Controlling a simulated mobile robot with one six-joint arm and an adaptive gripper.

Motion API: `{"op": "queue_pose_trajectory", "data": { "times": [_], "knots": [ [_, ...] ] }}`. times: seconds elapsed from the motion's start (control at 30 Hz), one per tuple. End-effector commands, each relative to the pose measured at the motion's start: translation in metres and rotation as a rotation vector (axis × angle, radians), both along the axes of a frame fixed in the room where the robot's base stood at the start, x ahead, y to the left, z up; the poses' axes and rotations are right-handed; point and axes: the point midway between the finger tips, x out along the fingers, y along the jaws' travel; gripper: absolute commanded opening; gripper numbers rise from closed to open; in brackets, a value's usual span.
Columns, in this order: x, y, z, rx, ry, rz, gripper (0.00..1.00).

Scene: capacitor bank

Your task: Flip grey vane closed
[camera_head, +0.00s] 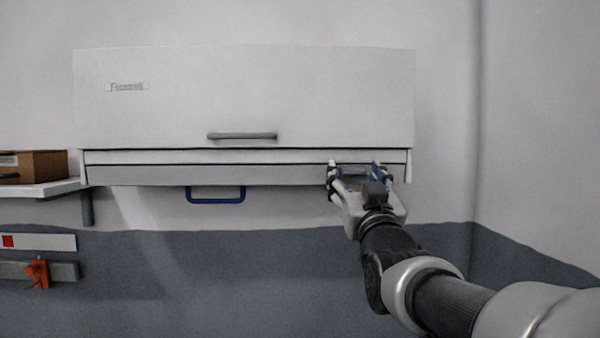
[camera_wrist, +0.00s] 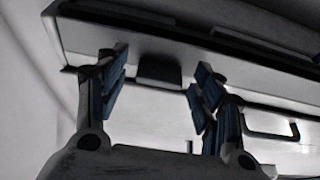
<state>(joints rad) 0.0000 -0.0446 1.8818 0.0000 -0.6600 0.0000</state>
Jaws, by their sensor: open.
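The grey vane looks to be the long light-grey strip (camera_head: 230,174) along the lower front of the white wall cabinet (camera_head: 330,95). I cannot tell its exact angle. My gripper (camera_head: 354,172) is at the right end of this strip, its two fingers spread. A small grey tab (camera_head: 352,171) shows between the fingertips. In the wrist view the blue-padded fingers of my gripper (camera_wrist: 160,85) stand apart, with a dark tab (camera_wrist: 158,70) between them, on the edge of a pale panel (camera_wrist: 85,42). Neither finger visibly clamps the tab.
A grey bar handle (camera_head: 242,136) is on the cabinet front. A blue loop handle (camera_head: 216,194) hangs below the cabinet. At left are a shelf (camera_head: 45,189) with a brown box (camera_head: 42,165) and an orange part (camera_head: 38,272) on the wall. Clear wall lies right of the cabinet.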

Motion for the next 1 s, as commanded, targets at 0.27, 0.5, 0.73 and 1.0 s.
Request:
{"op": "queue_pose_trajectory", "data": {
  "times": [0.27, 0.5, 0.73, 1.0],
  "knots": [
    [0.0028, 0.0, 0.0002, 0.0, 0.001, 0.0, 0.62],
    [0.0026, 0.0, 0.0003, 0.0, 0.001, 0.0, 0.48],
    [0.0024, 0.0, 0.0004, 0.0, 0.001, 0.0, 0.33],
    [0.0024, 0.0, 0.0005, 0.0, 0.001, 0.0, 0.18]
  ]
}}
